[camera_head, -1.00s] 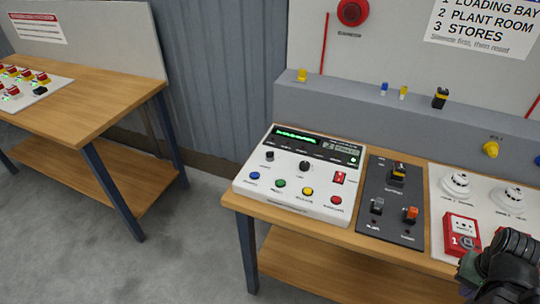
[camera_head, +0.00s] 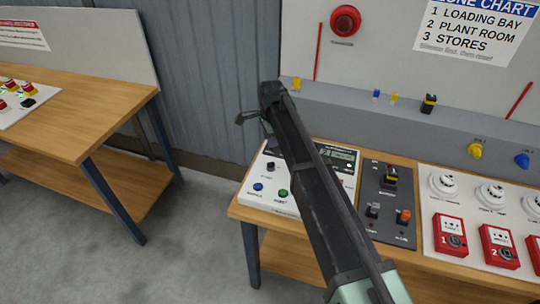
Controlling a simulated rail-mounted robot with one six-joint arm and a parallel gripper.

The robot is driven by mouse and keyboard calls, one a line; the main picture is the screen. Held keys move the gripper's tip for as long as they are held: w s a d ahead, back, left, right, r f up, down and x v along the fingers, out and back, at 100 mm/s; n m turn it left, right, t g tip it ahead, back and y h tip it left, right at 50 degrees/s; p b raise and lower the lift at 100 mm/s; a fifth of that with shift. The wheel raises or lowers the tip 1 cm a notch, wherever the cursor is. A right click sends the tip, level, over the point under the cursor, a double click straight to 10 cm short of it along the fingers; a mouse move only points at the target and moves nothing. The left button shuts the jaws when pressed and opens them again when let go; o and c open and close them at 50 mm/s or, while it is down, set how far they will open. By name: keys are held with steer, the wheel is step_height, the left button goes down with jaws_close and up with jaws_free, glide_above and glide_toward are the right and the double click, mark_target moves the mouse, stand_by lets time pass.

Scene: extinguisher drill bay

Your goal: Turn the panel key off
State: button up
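I cannot tell whether this knob is the key. A second dark control and the red switch are hidden by my arm. My gripper (camera_head: 258,118) is above the panel's back left area in the picture, seemingly clear of it. Its finger opening cannot be made out.
Right of the panel stands a dark switch plate (camera_head: 385,210) with several switches, then a white board (camera_head: 440,239) with detectors and red call points. A grey ledge (camera_head: 350,125) runs behind. Another bench (camera_head: 85,115) stands at left, with open floor between.

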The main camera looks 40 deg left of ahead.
mark_target(271, 165)
steer(key=shift+m, duration=0.7)
steer(key=f+b, duration=1.1)
steer(key=shift+s+d, duration=0.15)
steer(key=shift+d, duration=0.2)
steer(key=shift+r, duration=0.1)
steer(key=shift+r, duration=0.1)
steer(key=shift+c, duration=0.5)
jaws_close()
